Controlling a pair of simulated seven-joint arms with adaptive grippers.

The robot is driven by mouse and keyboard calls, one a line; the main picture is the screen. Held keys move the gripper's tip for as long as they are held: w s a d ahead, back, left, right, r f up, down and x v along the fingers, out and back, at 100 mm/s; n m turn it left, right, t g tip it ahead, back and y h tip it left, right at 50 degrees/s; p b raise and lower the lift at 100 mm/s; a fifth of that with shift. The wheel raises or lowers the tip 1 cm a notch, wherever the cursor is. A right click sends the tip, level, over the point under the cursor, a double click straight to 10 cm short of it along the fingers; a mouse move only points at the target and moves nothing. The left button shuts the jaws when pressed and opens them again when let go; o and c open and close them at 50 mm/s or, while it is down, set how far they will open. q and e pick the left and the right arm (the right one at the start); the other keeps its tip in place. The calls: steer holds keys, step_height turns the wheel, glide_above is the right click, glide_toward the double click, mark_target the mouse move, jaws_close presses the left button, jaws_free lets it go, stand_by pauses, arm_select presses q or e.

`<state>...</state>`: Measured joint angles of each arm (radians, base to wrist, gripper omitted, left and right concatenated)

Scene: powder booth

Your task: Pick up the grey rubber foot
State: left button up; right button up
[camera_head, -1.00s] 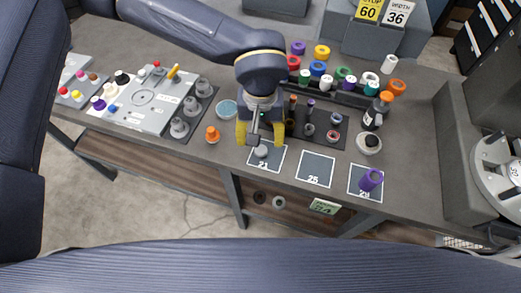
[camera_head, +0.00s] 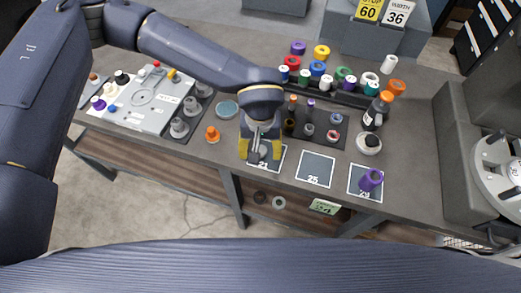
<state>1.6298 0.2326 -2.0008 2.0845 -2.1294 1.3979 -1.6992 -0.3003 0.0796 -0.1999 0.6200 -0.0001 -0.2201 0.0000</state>
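A small grey piece (camera_head: 264,151), which looks like the grey rubber foot, is on the mat marked 21 (camera_head: 281,160) near the table's front edge. My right gripper is not in view.
A mat marked 25 (camera_head: 316,169) lies bare to the right. A purple cylinder (camera_head: 371,180) stands on another mat. An orange piece (camera_head: 212,135) and a round blue-topped dish (camera_head: 227,109) are left of my gripper.

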arm_select(q)
steer(key=shift+o, duration=0.2)
steer(key=c, duration=1.2)
steer(key=shift+c, duration=0.2)
